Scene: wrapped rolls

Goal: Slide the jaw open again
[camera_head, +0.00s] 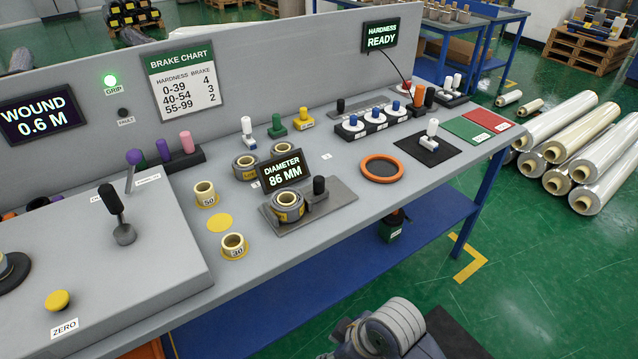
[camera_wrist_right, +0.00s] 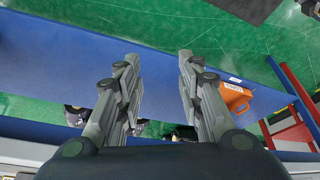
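The diameter gauge (camera_head: 340,196) is a grey plate on the bench with a display reading 86 MM. A dark roll with a pale core (camera_head: 288,206) sits on its left part. The jaw's upright black knob (camera_head: 319,186) stands just right of the roll; whether the jaw touches the roll cannot be told. My right gripper (camera_wrist_right: 157,60) is open and empty in the right wrist view, above a blue surface and away from the gauge. A grey part of my arm shows at the bottom of the head view. My left gripper is not in view.
An orange ring (camera_head: 381,169) lies right of the gauge. Yellow-labelled cores (camera_head: 234,246) and more rolls (camera_head: 245,168) stand left of and behind it. A lever (camera_head: 115,210) rises from the console at left. The bench front by the gauge is clear.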

